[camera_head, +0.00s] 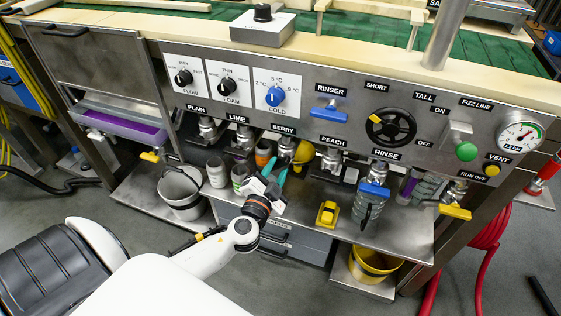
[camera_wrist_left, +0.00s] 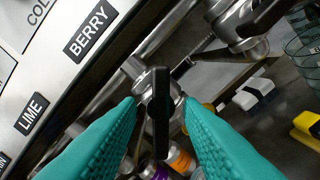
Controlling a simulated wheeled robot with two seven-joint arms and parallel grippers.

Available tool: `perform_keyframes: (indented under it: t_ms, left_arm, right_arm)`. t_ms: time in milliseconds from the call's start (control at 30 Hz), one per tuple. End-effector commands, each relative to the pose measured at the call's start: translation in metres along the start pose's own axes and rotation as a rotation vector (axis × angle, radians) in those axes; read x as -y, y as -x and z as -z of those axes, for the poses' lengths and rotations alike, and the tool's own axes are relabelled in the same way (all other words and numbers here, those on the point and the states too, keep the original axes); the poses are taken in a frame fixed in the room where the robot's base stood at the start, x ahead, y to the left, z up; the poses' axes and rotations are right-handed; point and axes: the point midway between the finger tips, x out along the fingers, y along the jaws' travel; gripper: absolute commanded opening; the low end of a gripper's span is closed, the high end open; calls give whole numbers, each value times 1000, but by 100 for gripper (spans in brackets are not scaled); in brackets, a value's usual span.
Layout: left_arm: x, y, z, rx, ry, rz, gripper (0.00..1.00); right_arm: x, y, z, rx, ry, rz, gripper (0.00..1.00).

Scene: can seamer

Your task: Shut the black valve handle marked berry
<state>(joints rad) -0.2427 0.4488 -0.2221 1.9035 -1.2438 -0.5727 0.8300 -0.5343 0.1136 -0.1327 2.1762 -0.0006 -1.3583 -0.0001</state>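The BERRY label (camera_head: 283,129) is on the steel panel in the head view, with its metal valve (camera_head: 286,147) below. The label also shows tilted in the left wrist view (camera_wrist_left: 90,32). There the black valve handle (camera_wrist_left: 160,120) runs nearly straight up and down in the picture, in front of the metal valve body. My left gripper (camera_head: 276,168) is just below that valve, with teal fingertips. In the left wrist view its fingers (camera_wrist_left: 162,106) are apart on either side of the handle, with gaps visible on both sides. My right gripper is not in view.
The LIME valve (camera_head: 241,139) is left of the berry valve and the PEACH valve (camera_head: 332,158) right of it. Cans (camera_head: 239,176) stand on the shelf below. A yellow object (camera_head: 327,214) lies on the shelf to the right. A black handwheel (camera_head: 391,126) is further right.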

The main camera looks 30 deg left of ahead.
Motion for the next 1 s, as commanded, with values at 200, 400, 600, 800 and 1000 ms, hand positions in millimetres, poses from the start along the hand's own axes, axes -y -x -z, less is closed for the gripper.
perform_keyframes:
  t_ms: [200,400,600,800,1000]
  left_arm:
    - [1,-24,0,0,0,1,33]
    - [1,-29,0,0,1,2,33]
    - [1,-29,0,0,0,2,27]
    - [1,-29,0,0,0,2,0]
    - [1,-28,0,0,-7,2,0]
  right_arm:
    - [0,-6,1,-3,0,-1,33]
    - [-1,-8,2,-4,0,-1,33]
    - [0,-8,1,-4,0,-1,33]
    - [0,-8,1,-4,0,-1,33]
    - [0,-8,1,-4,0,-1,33]
